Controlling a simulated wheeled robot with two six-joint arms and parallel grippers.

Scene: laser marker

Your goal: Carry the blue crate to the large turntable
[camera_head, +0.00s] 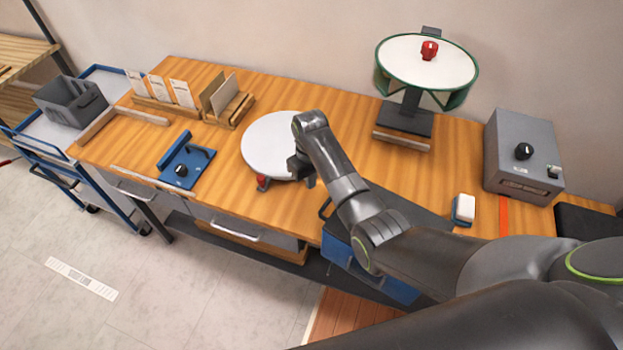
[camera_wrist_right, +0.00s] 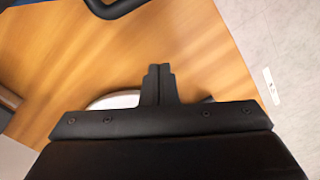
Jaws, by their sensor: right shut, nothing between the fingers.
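A round white turntable (camera_head: 262,140) lies on the wooden bench, with a small red part (camera_head: 263,182) at its front edge. A second white disc with a green rim (camera_head: 400,62) stands raised on a dark post at the back; a red knob sits on it. A blue box-like body (camera_head: 368,272), perhaps the blue crate, shows at the bench's front, largely hidden behind my right arm. My right gripper (camera_head: 304,176) is at the turntable's front right edge. In the right wrist view its fingers (camera_wrist_right: 158,82) are together and empty. My left gripper is out of view.
A grey bin (camera_head: 70,100) stands on a blue trolley at the left. A blue fixture (camera_head: 187,165), wooden card racks (camera_head: 228,103), a grey control box (camera_head: 523,155) and a white-topped block (camera_head: 464,209) stand on the bench. Bare wood shows behind the turntable.

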